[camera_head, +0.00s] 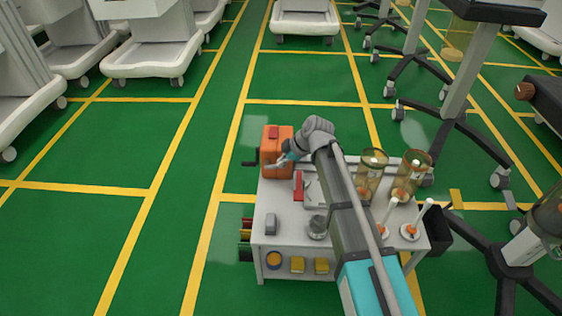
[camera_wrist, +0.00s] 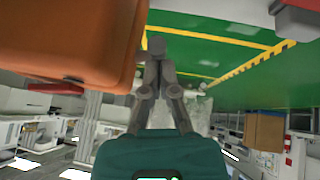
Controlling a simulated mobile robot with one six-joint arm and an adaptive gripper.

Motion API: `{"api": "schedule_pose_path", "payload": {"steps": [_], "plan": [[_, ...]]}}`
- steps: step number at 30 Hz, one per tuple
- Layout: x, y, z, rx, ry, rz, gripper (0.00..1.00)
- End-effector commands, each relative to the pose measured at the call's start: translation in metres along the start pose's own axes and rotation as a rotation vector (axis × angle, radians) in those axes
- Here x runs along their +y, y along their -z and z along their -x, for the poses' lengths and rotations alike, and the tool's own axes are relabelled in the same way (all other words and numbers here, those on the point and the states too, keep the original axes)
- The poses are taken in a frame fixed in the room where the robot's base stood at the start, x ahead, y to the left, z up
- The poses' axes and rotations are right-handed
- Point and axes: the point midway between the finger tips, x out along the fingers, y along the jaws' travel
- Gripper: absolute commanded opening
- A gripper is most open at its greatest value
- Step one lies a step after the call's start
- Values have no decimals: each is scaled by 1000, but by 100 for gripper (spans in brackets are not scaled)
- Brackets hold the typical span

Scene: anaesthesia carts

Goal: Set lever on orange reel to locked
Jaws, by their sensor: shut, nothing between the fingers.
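The orange reel (camera_head: 277,146) is a box-shaped unit at the far left corner of the cart top. A small red piece (camera_head: 273,132) sits on its top, and a dark crank (camera_head: 250,163) sticks out from its left side. I cannot tell which of these parts is the lever, or its setting.
The cart top (camera_head: 285,222) also bears a red item (camera_head: 298,184), a small grey block (camera_head: 271,223), and amber canisters (camera_head: 372,165) at the right. White plungers stand at the front right.

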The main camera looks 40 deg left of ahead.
Motion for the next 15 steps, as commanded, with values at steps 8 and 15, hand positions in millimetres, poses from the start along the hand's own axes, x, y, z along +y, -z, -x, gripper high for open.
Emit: {"api": "schedule_pose_path", "payload": {"steps": [8,15], "plan": [[-3,-16,-11,-2,0,0,0],[-3,-17,-11,-7,2,0,0]]}}
